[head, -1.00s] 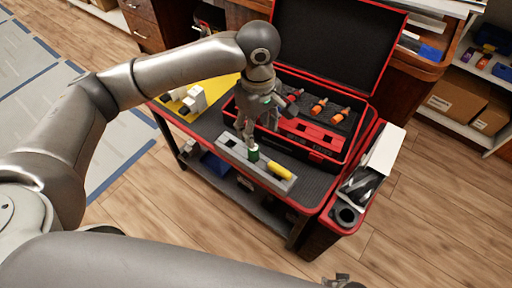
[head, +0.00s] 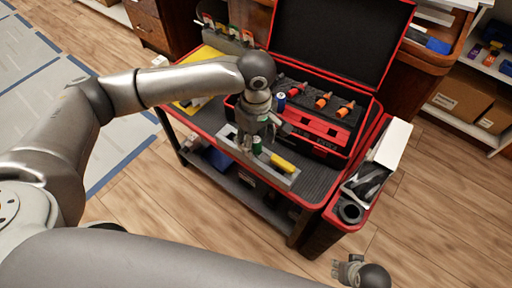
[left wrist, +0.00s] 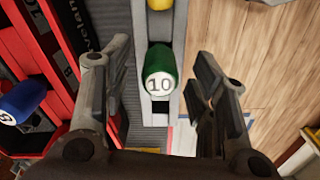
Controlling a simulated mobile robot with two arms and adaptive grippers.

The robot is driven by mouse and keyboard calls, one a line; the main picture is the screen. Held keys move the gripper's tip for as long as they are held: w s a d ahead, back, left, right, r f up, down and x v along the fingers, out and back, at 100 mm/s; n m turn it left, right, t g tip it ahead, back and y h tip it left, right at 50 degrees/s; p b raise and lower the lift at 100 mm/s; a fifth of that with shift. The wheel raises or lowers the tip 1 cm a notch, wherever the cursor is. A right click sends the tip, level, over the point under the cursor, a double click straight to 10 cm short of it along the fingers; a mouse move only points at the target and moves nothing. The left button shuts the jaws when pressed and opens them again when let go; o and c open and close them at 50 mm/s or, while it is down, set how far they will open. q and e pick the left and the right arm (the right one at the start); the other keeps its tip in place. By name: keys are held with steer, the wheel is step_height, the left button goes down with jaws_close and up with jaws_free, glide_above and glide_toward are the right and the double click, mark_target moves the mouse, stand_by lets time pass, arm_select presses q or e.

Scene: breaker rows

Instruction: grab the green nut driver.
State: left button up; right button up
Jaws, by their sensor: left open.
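The green nut driver (head: 257,144) lies in the grey slotted holder (head: 290,180) on the cart top. In the left wrist view its green end (left wrist: 160,62) is marked 10 and points toward me. My left gripper (head: 250,146) is over the holder, right at the green driver. In the left wrist view this gripper (left wrist: 162,75) is open, one finger on each side of the green driver, with gaps between. My right gripper (head: 347,270) is at the bottom right of the head view, far from the cart; its fingers are too small to judge.
A yellow driver (head: 282,162) lies in the same holder. The open red and black case (head: 320,130) stands behind, with a blue driver (head: 281,102) and several orange ones. A bin with a white box (head: 388,150) is at the cart's right end. Wooden floor is clear in front.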

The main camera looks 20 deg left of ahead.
arm_select(q)
steer(key=shift+f, duration=0.1)
steer(key=c, duration=1.2)
steer(key=shift+o, duration=0.2)
